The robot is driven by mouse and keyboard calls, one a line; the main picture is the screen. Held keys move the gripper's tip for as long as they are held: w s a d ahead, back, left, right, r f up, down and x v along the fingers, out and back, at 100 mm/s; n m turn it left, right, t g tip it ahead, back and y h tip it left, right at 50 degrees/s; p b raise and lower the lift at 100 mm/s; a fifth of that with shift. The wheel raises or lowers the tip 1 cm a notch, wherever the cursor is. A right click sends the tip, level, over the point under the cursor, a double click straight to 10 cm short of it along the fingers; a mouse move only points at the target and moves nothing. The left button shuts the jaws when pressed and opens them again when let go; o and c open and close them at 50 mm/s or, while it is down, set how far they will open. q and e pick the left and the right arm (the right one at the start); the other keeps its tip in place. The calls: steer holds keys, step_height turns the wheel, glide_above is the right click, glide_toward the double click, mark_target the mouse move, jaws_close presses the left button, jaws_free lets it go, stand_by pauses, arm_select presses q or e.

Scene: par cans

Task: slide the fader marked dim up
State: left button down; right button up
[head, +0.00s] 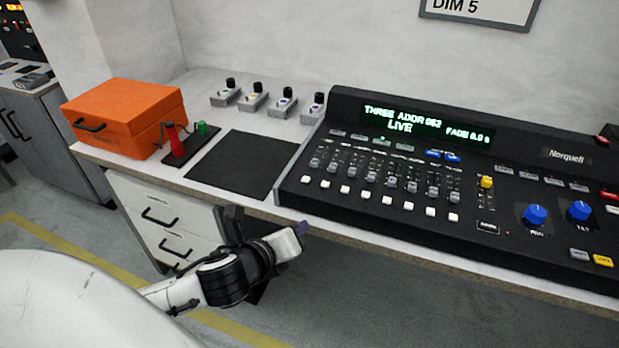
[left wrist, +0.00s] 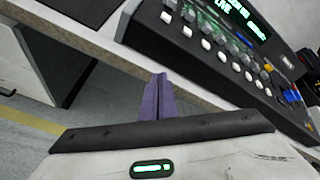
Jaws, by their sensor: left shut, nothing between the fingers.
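A black lighting console (head: 345,109) lies on the counter, with a row of grey fader caps (head: 392,181) and one yellow fader cap (head: 486,182) to their right. The labels by the faders are too small to read, so I cannot tell which is marked dim. A wall sign (head: 480,8) reads "DIM 5". My left gripper (head: 302,228) is shut and empty, in front of the counter edge and below the console's left end. Its purple fingers (left wrist: 157,97) lie together in the left wrist view, apart from the console (left wrist: 150,32). My right gripper is not in view.
White buttons (head: 387,200) line the front of the faders. Blue knobs (head: 536,214) sit at the console's right. A black mat (head: 240,165), an orange case (head: 125,115), red and green pieces and several small knob boxes (head: 287,102) are to the left. A drawer unit (head: 165,225) stands below.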

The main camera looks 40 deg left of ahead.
mark_target(313, 164)
arm_select(q)
steer(key=w+a+r+m+t+y+b, duration=0.1)
steer(key=w+a+r+m+t+y, duration=0.2)
steer(key=r+m, duration=0.45)
steer(key=shift+g+h, duration=0.5)
steer(key=shift+h, duration=0.1)
steer(key=x, duration=0.9)
steer(key=shift+w+a+r+b, duration=0.15)
steer(key=shift+w+a+b, duration=0.15)
steer(key=shift+a, duration=0.15)
